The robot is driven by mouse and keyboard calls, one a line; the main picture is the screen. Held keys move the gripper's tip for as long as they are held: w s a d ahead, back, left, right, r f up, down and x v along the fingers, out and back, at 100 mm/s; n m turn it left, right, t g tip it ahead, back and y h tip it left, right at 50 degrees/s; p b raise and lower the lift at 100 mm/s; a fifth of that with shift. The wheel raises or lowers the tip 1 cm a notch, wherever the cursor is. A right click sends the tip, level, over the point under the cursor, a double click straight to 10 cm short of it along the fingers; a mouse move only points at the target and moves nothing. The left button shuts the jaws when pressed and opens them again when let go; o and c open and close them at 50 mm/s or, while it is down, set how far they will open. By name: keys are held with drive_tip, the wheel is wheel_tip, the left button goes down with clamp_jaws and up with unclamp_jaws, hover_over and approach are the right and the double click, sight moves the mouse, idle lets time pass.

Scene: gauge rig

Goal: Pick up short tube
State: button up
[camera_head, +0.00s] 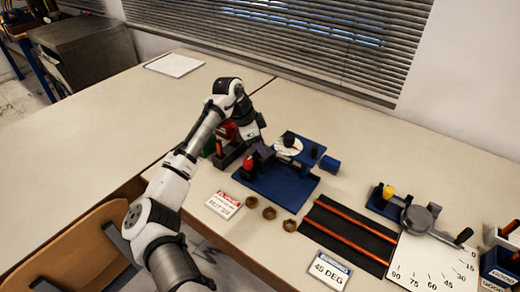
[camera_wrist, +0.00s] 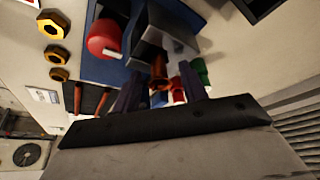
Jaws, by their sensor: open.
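In the wrist view, a short orange-brown tube (camera_wrist: 158,70) shows between my fingers, near a grey block. I cannot tell whether it rests in the block or beside it. My gripper (camera_wrist: 161,76) is open, with one dark finger on each side of the tube; contact is not clear. Red (camera_wrist: 177,88) and green (camera_wrist: 200,70) pieces lie close to the right finger. In the head view, my arm reaches over the table beside the blue fixture, and my fingertips and the short tube are hidden there.
The blue fixture (camera_head: 265,187) with a red knob (camera_head: 248,163) stands close to my gripper. Several brass nuts (camera_head: 269,213) lie in front. A black mat (camera_head: 318,216) holds two long orange tubes (camera_head: 350,238). A white angle plate (camera_head: 425,270) lies right. The left table is mostly clear.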

drive_tip(key=shift+f, duration=0.1)
clamp_jaws()
idle(0.3)
